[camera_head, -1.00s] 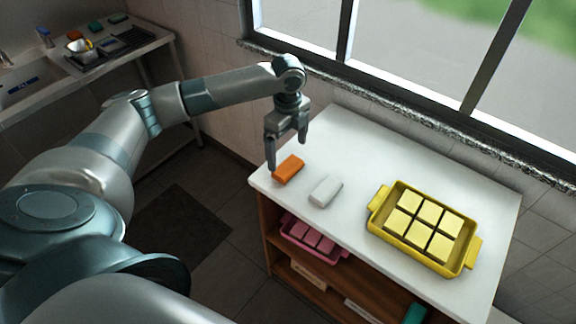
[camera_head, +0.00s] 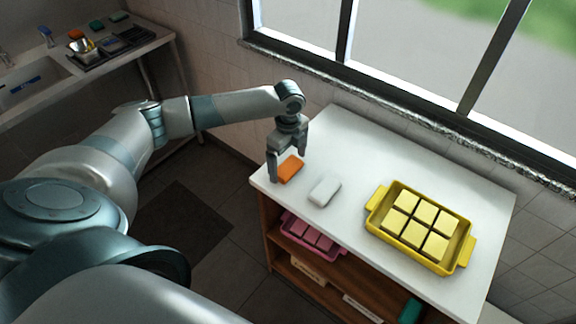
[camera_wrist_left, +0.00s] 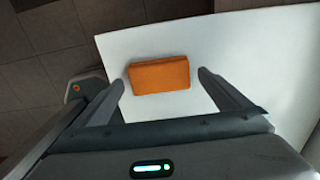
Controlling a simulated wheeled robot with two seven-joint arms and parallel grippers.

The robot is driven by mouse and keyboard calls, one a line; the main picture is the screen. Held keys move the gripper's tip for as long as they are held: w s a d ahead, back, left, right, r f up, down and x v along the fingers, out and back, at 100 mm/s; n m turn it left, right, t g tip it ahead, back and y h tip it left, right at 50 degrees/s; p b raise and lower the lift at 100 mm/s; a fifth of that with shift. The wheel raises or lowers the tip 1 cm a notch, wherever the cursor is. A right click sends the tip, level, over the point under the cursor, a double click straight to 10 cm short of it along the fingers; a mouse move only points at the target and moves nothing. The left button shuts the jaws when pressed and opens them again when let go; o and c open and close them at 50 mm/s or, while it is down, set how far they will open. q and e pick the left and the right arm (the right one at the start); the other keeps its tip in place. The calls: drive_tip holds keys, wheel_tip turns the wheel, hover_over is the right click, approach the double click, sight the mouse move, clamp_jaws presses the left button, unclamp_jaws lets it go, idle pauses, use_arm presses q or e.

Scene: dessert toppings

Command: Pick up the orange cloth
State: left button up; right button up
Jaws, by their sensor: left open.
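The orange cloth (camera_head: 290,169) is a small folded block lying on the white tabletop near its left corner. It also shows in the left wrist view (camera_wrist_left: 159,75). My left gripper (camera_head: 288,171) points down over it, with its fingers apart. In the left wrist view the open fingertips (camera_wrist_left: 160,80) stand on either side of the cloth with a gap on each side. Nothing is held. My right gripper is not in view.
A white folded cloth (camera_head: 325,191) lies just right of the orange one. A yellow tray (camera_head: 375,229) with several yellow squares stands farther right. A pink tray (camera_head: 297,240) sits on the shelf below. A sink counter (camera_head: 100,85) stands at the far left.

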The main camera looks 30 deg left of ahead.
use_arm(q)
drive_tip(key=shift+f, duration=0.55)
drive_tip(key=c, duration=1.1)
drive_tip(key=shift+r, duration=0.15)
drive_tip(key=shift+r+b, duration=0.4)
drive_tip(key=shift+r, duration=0.1)
wheel_tip(320, 180, up, 2)
drive_tip(key=shift+w+r+b, duration=0.1)
drive_tip(key=shift+r+b, duration=0.05)
drive_tip(key=shift+b, duration=0.5)
drive_tip(key=s+d+r+b, duration=0.1)
drive_tip(key=d+r, duration=0.1)
drive_tip(key=d, duration=0.1)
drive_tip(key=d+r+b, duration=0.1)
drive_tip(key=d+r, duration=0.2)
drive_tip(key=d, duration=0.1)
drive_tip(key=s+d+r+b, duration=0.1)
drive_tip(key=d+r, duration=0.1)
drive_tip(key=d, duration=0.2)
drive_tip(key=shift+s+d+r, duration=0.2)
drive_tip(key=shift+s+r, duration=0.05)
drive_tip(key=shift+s, duration=0.05)
